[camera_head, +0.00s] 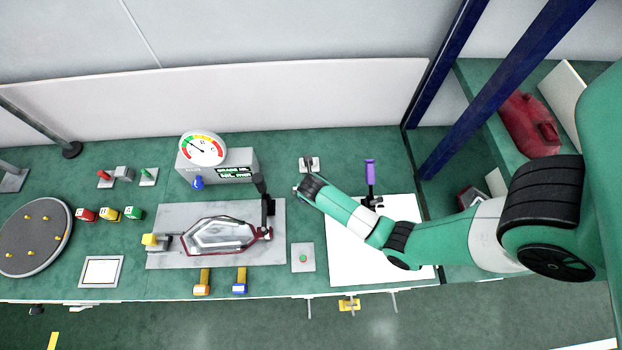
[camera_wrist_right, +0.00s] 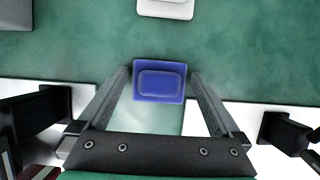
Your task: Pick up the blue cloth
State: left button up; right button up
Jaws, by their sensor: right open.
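A small blue rectangular pad, which I take as the blue cloth (camera_wrist_right: 158,84), lies on the green table in the right wrist view. It has a raised inner rectangle. My right gripper (camera_wrist_right: 161,74) is open, with one finger on each side of the blue cloth in that view. The fingers appear apart from it, and their height above it is hard to tell. In the head view my right arm reaches in from the right, its wrist (camera_head: 312,186) over the table. I cannot make out the blue cloth there; the arm may hide it. My left gripper is out of view.
A lamp on a grey fixture plate (camera_head: 275,225) lies left of my right wrist. A button box (camera_head: 303,258) is in front, and a purple-handled tool (camera_head: 370,173) stands behind my forearm. A white sheet (camera_head: 345,262) lies under my forearm. A gauge (camera_head: 203,148) stands behind the fixture.

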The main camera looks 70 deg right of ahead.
jog(key=c, duration=1.1)
jog(key=shift+r+p, duration=0.4)
jog(key=shift+r, duration=0.1)
notch_tip(320, 180, up, 3)
jog(key=shift+f+p, duration=0.1)
jog(key=shift+p, duration=0.7)
jog(key=s+a+r+p, duration=0.1)
jog(key=s+a+r, duration=0.1)
jog(key=s+r, duration=0.1)
jog(key=s+a+r+p, duration=0.2)
jog(key=s+a+r, duration=0.1)
jog(key=s, duration=0.1)
jog(key=s+a+r+p, duration=0.2)
jog(key=s+a+r, duration=0.1)
jog(key=s, duration=0.1)
jog(key=shift+s+a+r, duration=0.1)
jog(key=shift+a+r, duration=0.05)
jog(key=shift+a, duration=0.05)
